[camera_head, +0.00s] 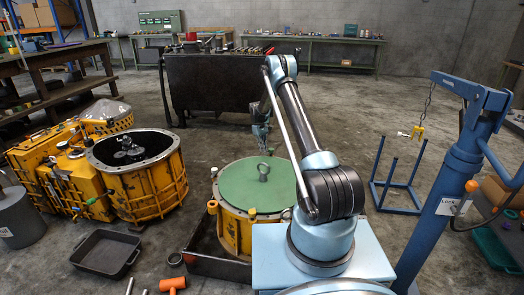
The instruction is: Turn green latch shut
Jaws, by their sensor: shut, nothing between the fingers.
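A small green piece (90,201), possibly the latch, shows low on the front of the yellow open-topped housing (150,200) at the left; its exact position is too small to tell. A yellow drum with a flat green lid (240,190) stands at the centre, and a grey knob (264,170) sits on the lid. My gripper (267,151) points down, shut and empty, in line with the lid's far edge. It is well to the right of the green piece. I cannot tell its height or whether it touches anything.
The drum stands in a dark tray (212,268). A black pan (106,252) and an orange mallet (173,284) lie on the floor at the lower left. A blue hoist (450,190) and a blue stand (398,186) are at the right. A dark workbench (205,85) is behind.

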